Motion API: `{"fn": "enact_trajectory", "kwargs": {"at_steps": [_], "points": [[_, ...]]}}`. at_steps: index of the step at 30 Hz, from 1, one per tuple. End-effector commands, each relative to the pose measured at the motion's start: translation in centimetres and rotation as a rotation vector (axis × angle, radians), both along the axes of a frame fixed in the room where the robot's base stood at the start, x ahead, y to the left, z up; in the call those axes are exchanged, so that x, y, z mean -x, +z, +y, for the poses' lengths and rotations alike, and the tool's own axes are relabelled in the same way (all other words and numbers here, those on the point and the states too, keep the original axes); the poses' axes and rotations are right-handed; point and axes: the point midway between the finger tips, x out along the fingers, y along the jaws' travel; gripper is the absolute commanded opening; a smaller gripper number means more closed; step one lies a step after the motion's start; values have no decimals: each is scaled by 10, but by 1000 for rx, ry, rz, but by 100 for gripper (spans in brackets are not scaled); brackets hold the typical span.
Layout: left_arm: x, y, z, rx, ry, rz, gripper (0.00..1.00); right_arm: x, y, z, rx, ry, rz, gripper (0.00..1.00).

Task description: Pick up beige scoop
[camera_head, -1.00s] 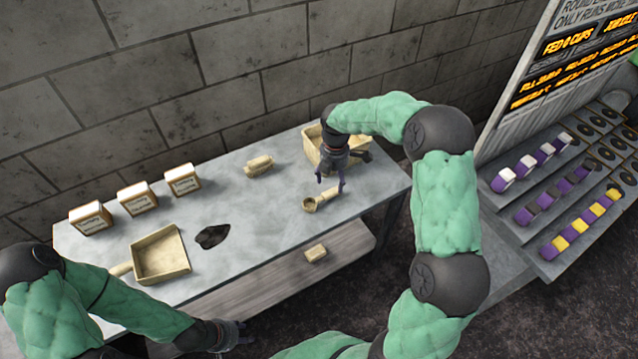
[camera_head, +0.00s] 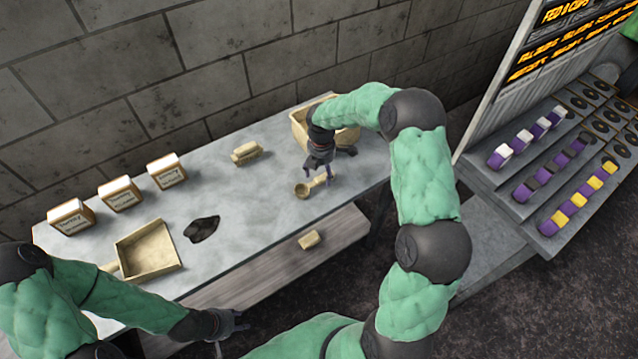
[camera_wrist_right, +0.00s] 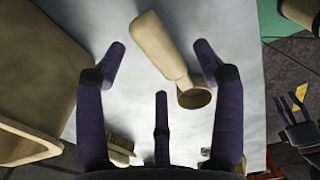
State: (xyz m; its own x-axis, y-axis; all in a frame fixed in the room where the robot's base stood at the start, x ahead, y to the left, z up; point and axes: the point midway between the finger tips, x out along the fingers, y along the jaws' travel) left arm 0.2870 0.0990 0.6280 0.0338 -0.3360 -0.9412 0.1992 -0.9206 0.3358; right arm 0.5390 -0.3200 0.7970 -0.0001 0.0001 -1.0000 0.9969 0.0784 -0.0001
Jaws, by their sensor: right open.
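The beige scoop (camera_head: 303,190) lies on the grey table near its right part, its round cup towards the left and its handle towards the right. In the right wrist view the scoop (camera_wrist_right: 160,45) lies between my open fingers, nearer the right one, with its cup at the lower end. My right gripper (camera_head: 318,180) is low over the scoop's handle, open, and holds nothing. It also shows in the right wrist view (camera_wrist_right: 158,62). I cannot tell whether a finger touches the scoop. My left gripper (camera_head: 238,322) hangs in front of the table; its jaws are too small to read.
A beige bin (camera_head: 298,128) stands behind my right gripper. A brush (camera_head: 247,153), a dustpan (camera_head: 148,250), a dark spill (camera_head: 202,229) and three labelled boxes (camera_head: 120,194) are on the table (camera_head: 240,205). A beige block (camera_head: 309,239) lies on the lower shelf.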

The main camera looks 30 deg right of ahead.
Motion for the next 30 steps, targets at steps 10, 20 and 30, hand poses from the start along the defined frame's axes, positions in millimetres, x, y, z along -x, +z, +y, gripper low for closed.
{"fn": "enact_trajectory", "kwargs": {"at_steps": [10, 20, 30], "points": [[0, -11, 0, 0, 0, 0, 40, 0, -25, 0, 0, -1, 0, 69], [0, -11, 0, 0, 0, 0, 40, 0, -25, 0, 0, 0, 0, 8], [0, -10, 0, 0, 0, 0, 40, 0, -24, 0, -1, 0, 0, 8]]}}
